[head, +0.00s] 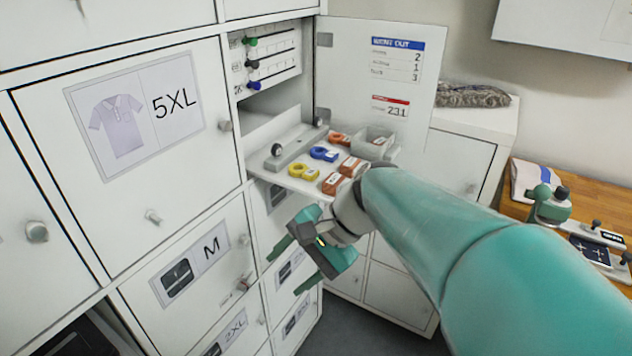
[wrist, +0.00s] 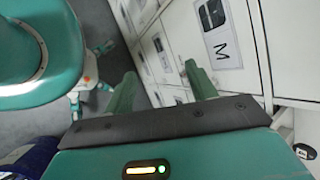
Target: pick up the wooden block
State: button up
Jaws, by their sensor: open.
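No block in view is plainly wooden. Two small reddish-brown blocks, one behind (head: 350,166) and one in front (head: 332,184), lie on the pull-out shelf (head: 290,181) of the open locker in the head view; I cannot tell their material. My gripper (head: 294,267) is open, below and in front of that shelf, apart from the blocks. In the wrist view its two green fingers (wrist: 162,85) stand apart with nothing between them. No block shows in the wrist view.
Yellow (head: 303,171), blue (head: 323,153) and orange (head: 338,138) ring-like items share the shelf with a clear bin (head: 373,143) and a grey bar (head: 298,148). The open locker door (head: 350,80) stands behind. Closed lockers (head: 190,165) with protruding knobs are at left.

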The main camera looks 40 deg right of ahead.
jog(key=d+r+m+t+y, duration=0.25)
jog(key=d+m+t, duration=0.25)
jog(key=d+m, duration=0.6)
jog(key=m+t+h, duration=0.4)
jog(key=m+t, duration=0.2)
jog(key=m, duration=0.1)
send_near(341, 184)
jog(key=shift+y, duration=0.35)
jog(key=x, duration=0.4)
jog(key=shift+r, duration=0.1)
jog(key=shift+f+x, duration=0.1)
jog(key=shift+x, duration=1.45)
jog(key=shift+f+x, duration=0.15)
jog(key=shift+x, duration=1.35)
jog(key=shift+d, duration=0.15)
jog(key=c, duration=0.7)
jog(key=shift+c, duration=0.2)
